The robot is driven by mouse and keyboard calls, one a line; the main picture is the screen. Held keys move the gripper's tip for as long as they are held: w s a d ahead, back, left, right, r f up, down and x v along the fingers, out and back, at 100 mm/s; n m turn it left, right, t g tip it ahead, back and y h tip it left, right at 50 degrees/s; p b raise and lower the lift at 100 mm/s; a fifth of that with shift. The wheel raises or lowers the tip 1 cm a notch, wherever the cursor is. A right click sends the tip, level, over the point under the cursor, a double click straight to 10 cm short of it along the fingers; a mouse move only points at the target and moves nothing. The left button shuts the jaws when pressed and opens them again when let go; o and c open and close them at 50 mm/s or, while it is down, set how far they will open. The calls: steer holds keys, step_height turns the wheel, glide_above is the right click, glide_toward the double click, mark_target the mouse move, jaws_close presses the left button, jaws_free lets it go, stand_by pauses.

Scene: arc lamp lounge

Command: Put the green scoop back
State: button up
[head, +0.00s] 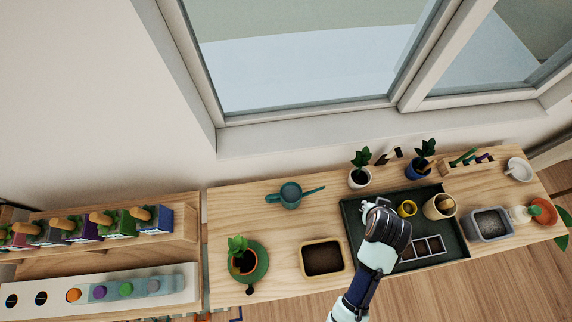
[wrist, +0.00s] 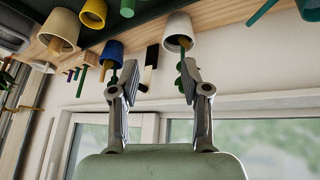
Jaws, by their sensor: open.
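A long green tool (head: 463,157), which may be the green scoop, lies slanted at the wooden rack (head: 449,169) at the back right. It also shows in the wrist view as a thin green handle (wrist: 84,80), too small to tell whether it sits in a slot. A purple tool (head: 484,157) is beside it. My gripper (head: 371,207) is over the dark tray (head: 350,214), left of and nearer than the rack. In the wrist view my gripper (wrist: 162,76) has its fingers apart with nothing held between them. My arm hides part of the tray.
A yellow cup (head: 407,208), beige pot (head: 432,209) and white cell tray (head: 432,244) crowd the dark tray. Potted plants (head: 360,178) stand behind, a grey gravel tub (head: 490,225) to the right. A teal watering can (head: 290,195) and soil box (head: 323,258) are left.

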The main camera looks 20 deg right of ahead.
steer(key=w+a+r+n+t, duration=0.3)
steer(key=w+a+r+t, duration=0.1)
steer(key=w+a+r, duration=0.75)
steer(key=s+a+r+n+t+y, duration=0.1)
steer(key=a+r+n+t+y, duration=0.15)
steer(key=a+r, duration=0.6)
steer(key=a+r+n+t+y, duration=0.25)
steer(key=a+r, duration=0.25)
steer(key=a, duration=0.6)
step_height(320, 180, up, 11)
steer(key=p, duration=1.1)
steer(key=shift+f+m+h, duration=0.2)
steer(key=shift+m+h, duration=0.1)
steer(key=shift+m, duration=0.1)
